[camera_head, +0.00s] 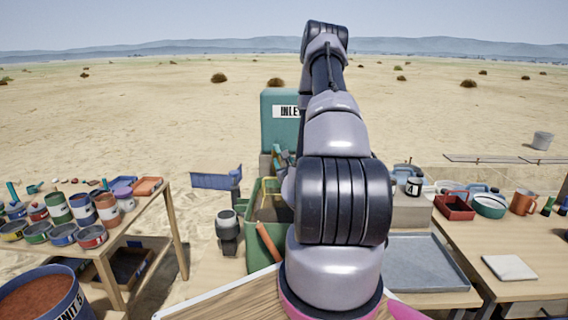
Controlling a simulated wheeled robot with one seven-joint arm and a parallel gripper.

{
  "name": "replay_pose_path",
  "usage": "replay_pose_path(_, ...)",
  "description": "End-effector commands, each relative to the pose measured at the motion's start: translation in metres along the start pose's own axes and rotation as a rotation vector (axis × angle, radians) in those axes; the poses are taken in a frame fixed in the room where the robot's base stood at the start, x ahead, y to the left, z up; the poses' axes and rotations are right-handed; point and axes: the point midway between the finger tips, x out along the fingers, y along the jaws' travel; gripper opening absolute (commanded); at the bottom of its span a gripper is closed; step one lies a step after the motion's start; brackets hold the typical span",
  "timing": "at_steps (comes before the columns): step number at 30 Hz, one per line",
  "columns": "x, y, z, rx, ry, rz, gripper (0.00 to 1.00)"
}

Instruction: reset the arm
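My arm (340,200) rises from the bottom centre of the head view and stands nearly upright, with its upper links bending away from me at the top. My gripper is not visible; the arm's own links hide it or it is outside the picture. Whether it holds anything cannot be seen.
A wooden table (142,215) with several cans stands at the left. Another table (478,255) at the right bears a red tray (454,207), an orange mug (523,202) and a white slab (509,268). A green bin (256,238) and grey tray (424,262) flank my arm.

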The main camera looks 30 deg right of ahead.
Motion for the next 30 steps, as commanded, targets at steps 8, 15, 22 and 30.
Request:
replay_pose_path(8,-0.006,0.000,0.000,0.001,0.001,0.000,0.52)
replay_pose_path(15,-0.006,0.000,0.000,0.001,0.001,0.000,0.52)
replay_pose_path(22,-0.002,0.011,0.018,0.007,-0.038,0.053,0.52)
replay_pose_path(30,-0.015,0.114,0.156,0.013,-0.315,0.552,0.52)
